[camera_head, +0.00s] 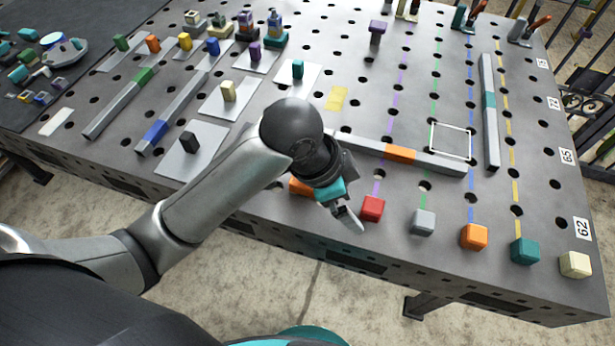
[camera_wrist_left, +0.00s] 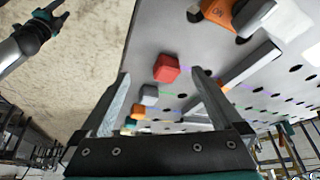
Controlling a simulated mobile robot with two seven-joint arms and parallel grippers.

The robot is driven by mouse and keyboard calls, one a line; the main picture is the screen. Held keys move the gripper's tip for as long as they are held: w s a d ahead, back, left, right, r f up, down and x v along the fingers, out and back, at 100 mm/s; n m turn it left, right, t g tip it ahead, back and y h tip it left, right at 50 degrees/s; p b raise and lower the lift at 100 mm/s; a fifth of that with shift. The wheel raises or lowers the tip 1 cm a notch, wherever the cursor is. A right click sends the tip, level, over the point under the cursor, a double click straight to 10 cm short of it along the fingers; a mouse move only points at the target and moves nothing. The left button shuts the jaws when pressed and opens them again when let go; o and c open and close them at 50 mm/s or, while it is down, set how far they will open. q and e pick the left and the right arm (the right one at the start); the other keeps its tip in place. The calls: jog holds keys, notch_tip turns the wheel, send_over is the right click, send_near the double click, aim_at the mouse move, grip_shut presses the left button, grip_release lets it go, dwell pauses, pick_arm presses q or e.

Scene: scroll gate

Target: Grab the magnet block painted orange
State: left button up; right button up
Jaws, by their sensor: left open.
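An orange cube (camera_head: 474,236) sits near the front edge of the grey perforated table, between a grey cube (camera_head: 422,222) and a teal cube (camera_head: 525,251). It also shows small in the left wrist view (camera_wrist_left: 138,111), beyond the red cube (camera_wrist_left: 167,68) and the grey cube. A smaller orange block (camera_head: 152,43) stands on a plate at the back left. My left gripper (camera_head: 346,212) is open and empty, left of the red cube and apart from the orange cube. Another gripper (camera_wrist_left: 52,18), apparently my right one, shows small in the left wrist view; its jaws are unclear.
A cream cube (camera_head: 575,264) ends the front row. A grey bar with an orange band (camera_head: 400,153) lies behind the cubes. Another orange piece (camera_head: 300,187) is partly hidden behind my left gripper. The table's front edge runs close to the cubes.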

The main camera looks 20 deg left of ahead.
pick_arm(q)
jog(key=w+a+r+m+g+y, duration=0.2)
jog(key=w+a+r+m+y, duration=0.2)
jog(key=w+a+r+m, duration=0.3)
jog(key=shift+n, duration=0.7)
jog(key=f, duration=0.2)
jog(key=a+f+b, duration=0.1)
jog(key=f, duration=0.2)
jog(key=f+b, duration=0.1)
jog(key=f, duration=0.2)
jog(key=shift+s+a, duration=0.15)
jog(key=shift+a+f+b, duration=0.15)
jog(key=shift+f+b, duration=0.35)
jog(key=shift+f, duration=0.85)
jog(key=shift+a+f+b, duration=0.15)
jog(key=shift+f+b, duration=0.35)
jog(key=shift+f, duration=0.85)
pick_arm(e)
jog(key=f, duration=0.4)
jog(key=shift+w+d, duration=0.1)
jog(key=shift+d, duration=0.25)
pick_arm(q)
jog(key=shift+r, duration=0.1)
jog(key=shift+c, duration=0.2)
grip_shut()
jog(key=shift+r, duration=0.1)
